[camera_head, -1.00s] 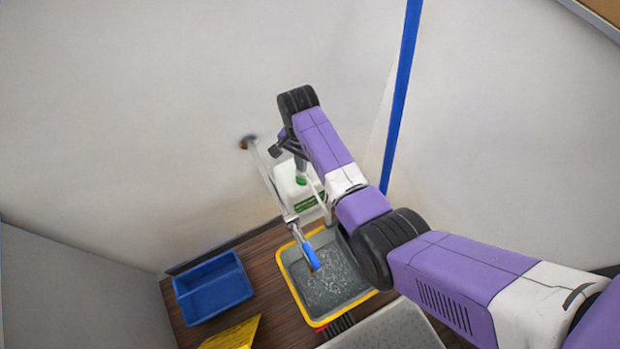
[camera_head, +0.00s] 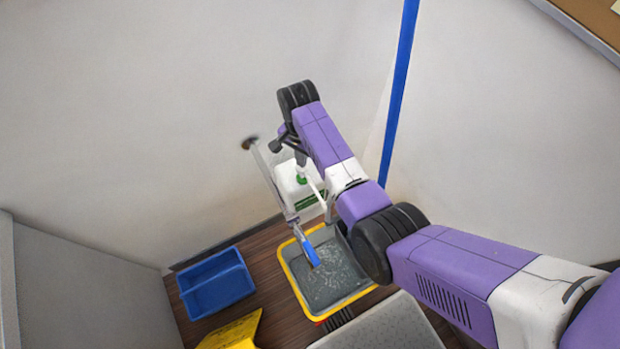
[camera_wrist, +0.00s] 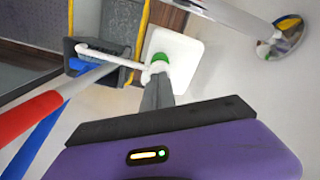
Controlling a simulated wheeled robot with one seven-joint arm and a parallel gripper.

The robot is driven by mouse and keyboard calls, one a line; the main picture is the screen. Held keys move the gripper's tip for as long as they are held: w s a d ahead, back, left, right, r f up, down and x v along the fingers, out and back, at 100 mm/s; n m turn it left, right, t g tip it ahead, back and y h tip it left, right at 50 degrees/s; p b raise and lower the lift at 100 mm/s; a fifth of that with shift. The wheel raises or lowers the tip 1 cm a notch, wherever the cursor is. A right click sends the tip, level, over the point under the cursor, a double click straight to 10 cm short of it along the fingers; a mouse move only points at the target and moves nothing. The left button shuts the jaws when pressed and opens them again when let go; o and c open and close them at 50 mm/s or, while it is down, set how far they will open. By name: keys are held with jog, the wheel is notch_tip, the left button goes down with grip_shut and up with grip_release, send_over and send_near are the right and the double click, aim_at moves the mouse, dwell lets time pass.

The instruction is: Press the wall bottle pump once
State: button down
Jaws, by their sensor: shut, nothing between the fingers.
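The wall bottle (camera_head: 312,198) is white with a green label and stands against the wall beyond the basin. Its green pump collar (camera_head: 301,181) shows below my gripper (camera_head: 300,163). In the wrist view, I look down on the white bottle (camera_wrist: 184,60), its green collar (camera_wrist: 160,57) and a long white spout (camera_wrist: 112,57) pointing left. My gripper (camera_wrist: 157,80) is shut and empty, with its dark fingertips over the pump head, which they partly hide. I cannot tell whether they touch it or how far the pump is pressed.
A metal pipe (camera_head: 272,180) with a blue end (camera_head: 311,249) runs from the wall over a yellow-rimmed grey basin (camera_head: 366,292). A blue bin (camera_head: 215,284) and a yellow object (camera_head: 232,332) are at the left. Red (camera_wrist: 32,117) and blue bars show in the wrist view.

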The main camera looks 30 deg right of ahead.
jog(key=shift+r, duration=0.15)
notch_tip(320, 180, up, 6)
jog(key=p, duration=0.4)
jog(key=shift+p, duration=0.35)
dwell(0.3)
